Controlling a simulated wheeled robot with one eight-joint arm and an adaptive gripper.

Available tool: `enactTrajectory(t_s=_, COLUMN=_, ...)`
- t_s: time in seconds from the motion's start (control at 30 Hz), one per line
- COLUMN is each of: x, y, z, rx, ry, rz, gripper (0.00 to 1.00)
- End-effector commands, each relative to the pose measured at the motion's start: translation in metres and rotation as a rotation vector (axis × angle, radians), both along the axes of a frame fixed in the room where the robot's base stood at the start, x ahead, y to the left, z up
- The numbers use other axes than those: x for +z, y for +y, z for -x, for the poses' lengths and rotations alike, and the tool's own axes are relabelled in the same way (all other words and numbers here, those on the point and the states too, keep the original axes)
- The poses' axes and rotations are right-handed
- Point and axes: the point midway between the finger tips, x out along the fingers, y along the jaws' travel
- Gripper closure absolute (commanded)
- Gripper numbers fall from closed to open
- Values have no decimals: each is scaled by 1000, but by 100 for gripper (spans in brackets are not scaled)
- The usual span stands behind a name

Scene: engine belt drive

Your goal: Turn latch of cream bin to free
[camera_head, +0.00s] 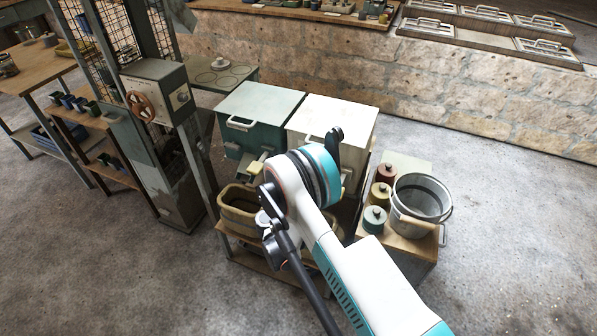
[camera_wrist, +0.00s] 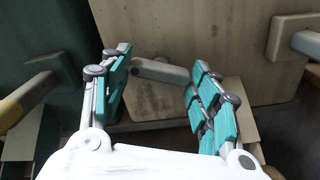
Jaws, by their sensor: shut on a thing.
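The cream bin (camera_head: 332,115) stands beside the teal bin in the head view, its lid flat and closed. My arm covers much of its front there. In the wrist view its stained, cream front panel (camera_wrist: 180,30) fills the upper middle. The latch (camera_wrist: 160,71), a pale rounded bar, lies roughly level across that panel. My gripper (camera_wrist: 161,63) has its teal-padded fingers at either end of the latch and is shut on it. Exact finger contact is hard to see. In the head view my gripper is hidden behind my arm.
The teal bin (camera_head: 258,105) stands close on the left. A bracket with a grey bar (camera_wrist: 295,40) juts out at right in the wrist view. Below are a tan tub (camera_head: 238,207), several lidded jars (camera_head: 376,218) and a metal bucket (camera_head: 421,200). Open floor lies right.

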Motion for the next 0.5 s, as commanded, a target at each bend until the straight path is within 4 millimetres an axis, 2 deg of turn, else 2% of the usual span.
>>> enactTrajectory(t_s=0.5, x=1, y=-1, z=-1, rx=-2, ry=-164, rz=-447, gripper=68)
